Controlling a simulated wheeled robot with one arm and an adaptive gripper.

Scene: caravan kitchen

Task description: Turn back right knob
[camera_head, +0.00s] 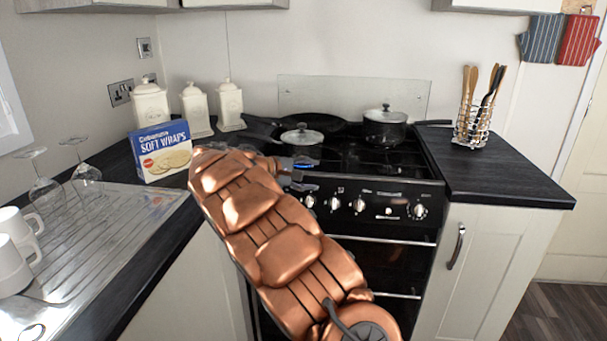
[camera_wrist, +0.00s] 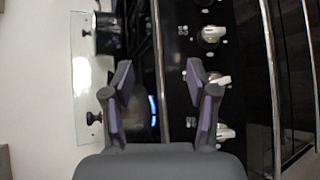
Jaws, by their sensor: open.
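The black stove (camera_head: 375,165) has a front panel with several silver-and-white knobs in a row, among them a left one (camera_head: 309,201), a middle one (camera_head: 359,204) and a far-right one (camera_head: 420,211). I cannot tell from markings which is the back right knob. My gripper (camera_head: 312,176) is open and empty near the stove's front edge, above the left knobs. In the wrist view my gripper (camera_wrist: 160,75) has its fingers spread over that edge. One knob (camera_wrist: 218,80) lies beside the right finger, partly hidden by it; another knob (camera_wrist: 212,36) is clear.
A lidded pan (camera_head: 301,140) and a lidded pot (camera_head: 384,128) stand on the stove. A wraps box (camera_head: 162,152) and white canisters (camera_head: 195,108) stand left. A utensil rack (camera_head: 474,125) is on the right counter. An oven handle (camera_head: 410,296) runs below the panel.

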